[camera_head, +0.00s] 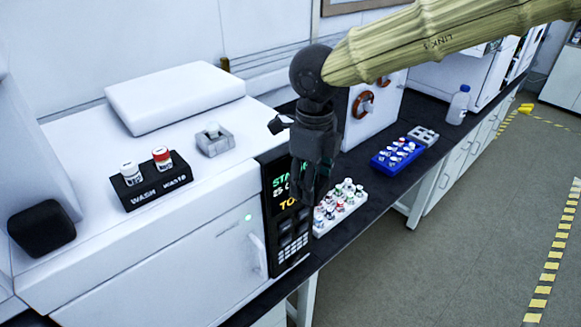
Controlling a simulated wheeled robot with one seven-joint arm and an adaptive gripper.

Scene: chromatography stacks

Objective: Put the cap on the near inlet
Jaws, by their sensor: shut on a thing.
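My gripper (303,196) points down in front of the dark control panel (283,205) of the white instrument (160,235). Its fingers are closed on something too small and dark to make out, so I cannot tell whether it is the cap. A square grey fitting (215,143) with a pale round top sits on the instrument, left of my gripper and apart from it. It may be an inlet; I cannot tell which one. No cap shows clearly.
A black WASH/WASTE holder (150,190) with two vials stands left on the instrument. A white vial rack (340,207), a blue rack (397,154), a grey rack (423,136) and a bottle (458,105) stand on the dark bench (372,192).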

